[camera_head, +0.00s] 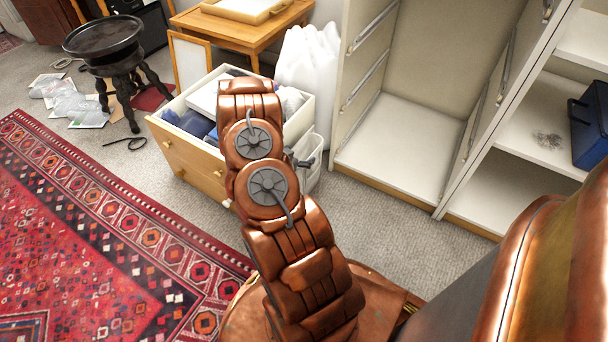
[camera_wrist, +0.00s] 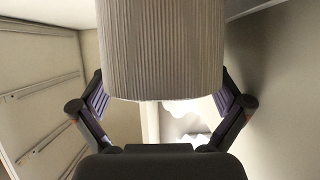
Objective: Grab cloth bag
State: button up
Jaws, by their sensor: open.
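No cloth bag can be named with certainty. A white bulging sack (camera_head: 308,62) with a gathered top stands behind the drawer box; I cannot tell its material. A grey-white crumpled thing (camera_head: 291,102) lies in the box's right part, partly hidden by my arm. In the wrist view, a large pale ribbed thing (camera_wrist: 163,50) fills the upper middle, in front of my gripper (camera_wrist: 163,98). My gripper's fingers are spread, one on either side of it; contact is not clear. In the head view my arm hides the gripper.
A wooden-front drawer box (camera_head: 188,160) with blue and white contents stands under my arm. A white bin (camera_head: 312,165) is beside it. An empty white cabinet (camera_head: 400,145) stands at right, a dark stool (camera_head: 105,45) at left. The red rug (camera_head: 90,240) is mostly clear.

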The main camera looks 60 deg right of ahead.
jog(key=x, duration=0.2)
jog(key=shift+d+f, duration=0.15)
jog(key=shift+d, duration=0.1)
jog(key=c, duration=1.7)
